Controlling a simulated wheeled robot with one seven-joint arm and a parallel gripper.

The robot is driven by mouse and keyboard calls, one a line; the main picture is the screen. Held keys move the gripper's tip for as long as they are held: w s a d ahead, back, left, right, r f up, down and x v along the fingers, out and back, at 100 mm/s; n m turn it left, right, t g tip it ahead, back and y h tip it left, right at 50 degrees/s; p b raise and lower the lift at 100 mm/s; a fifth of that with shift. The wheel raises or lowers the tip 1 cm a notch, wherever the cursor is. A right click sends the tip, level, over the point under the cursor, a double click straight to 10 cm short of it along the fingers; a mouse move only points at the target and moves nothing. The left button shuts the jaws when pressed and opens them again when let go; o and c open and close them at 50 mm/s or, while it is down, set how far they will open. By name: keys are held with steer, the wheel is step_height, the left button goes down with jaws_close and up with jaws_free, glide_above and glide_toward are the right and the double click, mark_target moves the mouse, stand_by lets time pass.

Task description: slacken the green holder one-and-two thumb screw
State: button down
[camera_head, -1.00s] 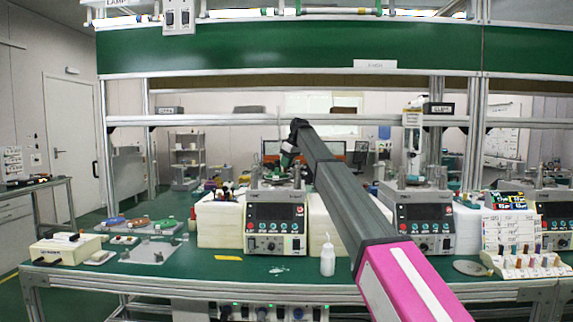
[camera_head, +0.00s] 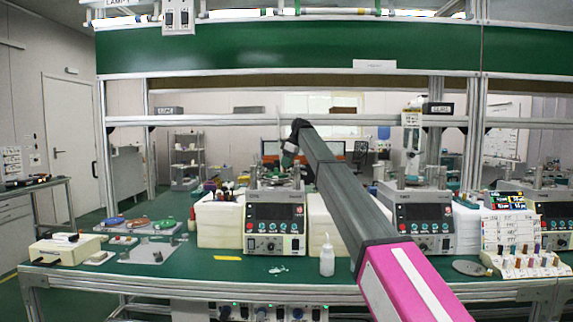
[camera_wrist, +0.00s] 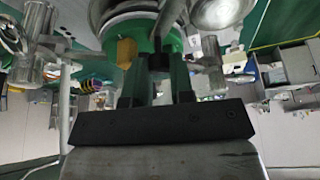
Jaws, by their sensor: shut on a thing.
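The green holder (camera_wrist: 168,42) fills the upper middle of the wrist view, a round green body with a pale metal ring around it. My gripper (camera_wrist: 158,78) reaches up to it with two dark green fingers, and they are shut on a small dark piece (camera_wrist: 158,62) at the holder's side, which looks like its thumb screw. The fingers hide most of this piece, and its turn cannot be read. In the head view my gripper (camera_head: 288,160) is at the top of the left lapping machine (camera_head: 275,225), where the holder is too small to make out.
Bright metal posts and fittings (camera_wrist: 212,65) stand close on both sides of the holder. A second lapping machine (camera_head: 425,222) is at the right. A white bottle (camera_head: 327,258) stands at the bench front. A tray (camera_head: 140,228) with coloured pieces lies at the left.

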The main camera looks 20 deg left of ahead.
steer(key=c, duration=1.3)
jaws_free()
steer(key=shift+o, duration=0.2)
steer(key=shift+r, duration=0.1)
steer(key=v, duration=1)
steer(key=shift+d+r, duration=0.25)
steer(key=shift+s, duration=0.1)
